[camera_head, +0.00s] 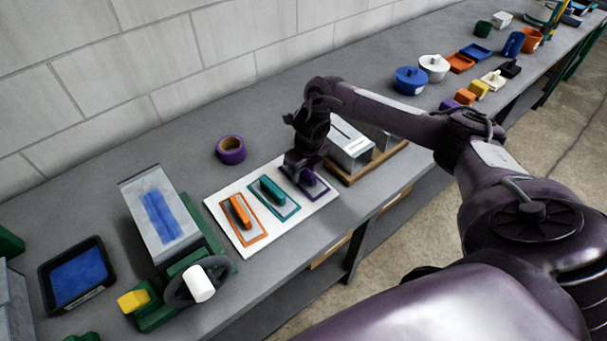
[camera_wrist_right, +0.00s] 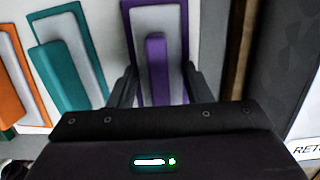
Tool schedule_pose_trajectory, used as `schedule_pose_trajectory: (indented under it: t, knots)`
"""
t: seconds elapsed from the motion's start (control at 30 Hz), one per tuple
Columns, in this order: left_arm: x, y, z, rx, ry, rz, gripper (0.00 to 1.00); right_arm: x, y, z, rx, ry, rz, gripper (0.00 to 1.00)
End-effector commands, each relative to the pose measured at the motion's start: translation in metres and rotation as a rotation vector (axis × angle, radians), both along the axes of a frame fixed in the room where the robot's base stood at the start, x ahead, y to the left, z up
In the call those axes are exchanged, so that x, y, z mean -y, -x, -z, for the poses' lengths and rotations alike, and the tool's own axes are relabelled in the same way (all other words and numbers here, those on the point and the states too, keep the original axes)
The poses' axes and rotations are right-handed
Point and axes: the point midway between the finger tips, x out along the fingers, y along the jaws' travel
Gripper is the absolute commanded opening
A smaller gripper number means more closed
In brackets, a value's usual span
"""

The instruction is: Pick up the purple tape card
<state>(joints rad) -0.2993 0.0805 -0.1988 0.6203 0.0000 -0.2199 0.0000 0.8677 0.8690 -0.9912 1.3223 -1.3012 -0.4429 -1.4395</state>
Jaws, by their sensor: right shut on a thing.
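The purple tape card (camera_head: 316,187), a flat grey plate with a purple border and a raised purple handle, is at the right end of a white board (camera_head: 223,210). In the right wrist view, the purple handle (camera_wrist_right: 157,60) stands between the two fingers. My right gripper (camera_head: 303,172) reaches down over the card from above and is shut on it. The gripper hides part of the card in the head view. I cannot tell a gap between card and board. My left gripper is not in view.
A teal card (camera_head: 273,198) and an orange card (camera_head: 241,216) lie left of the purple one. A metal box (camera_head: 349,150) on a wooden base stands close to the right. A purple tape roll (camera_head: 231,149) is behind the board. A grey-and-green machine (camera_head: 155,215) stands left.

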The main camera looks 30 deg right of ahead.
Motion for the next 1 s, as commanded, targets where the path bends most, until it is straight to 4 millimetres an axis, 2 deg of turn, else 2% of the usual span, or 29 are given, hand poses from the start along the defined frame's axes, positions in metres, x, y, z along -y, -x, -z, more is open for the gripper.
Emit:
schedule_pose_trajectory:
  t: [0.27,0.47,0.6,0.7,0.8,1.0]
  knots:
    - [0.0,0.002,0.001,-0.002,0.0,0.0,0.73,0.0,-0.001,-0.004,0.002,0.0,0.0,0.22]
    - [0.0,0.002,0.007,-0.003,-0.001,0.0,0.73,0.0,-0.002,-0.025,0.005,-0.001,-0.002,0.22]
    - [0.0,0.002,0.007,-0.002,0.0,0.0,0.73,0.001,-0.002,-0.059,0.008,0.001,-0.002,0.22]
    - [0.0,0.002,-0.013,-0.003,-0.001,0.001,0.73,0.002,-0.003,-0.098,0.009,0.004,-0.001,0.22]
    - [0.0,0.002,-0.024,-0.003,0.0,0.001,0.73,0.001,-0.002,-0.125,0.008,0.003,-0.001,0.22]
    - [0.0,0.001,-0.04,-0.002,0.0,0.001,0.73,0.0,-0.002,-0.168,0.006,0.002,-0.001,0.22]
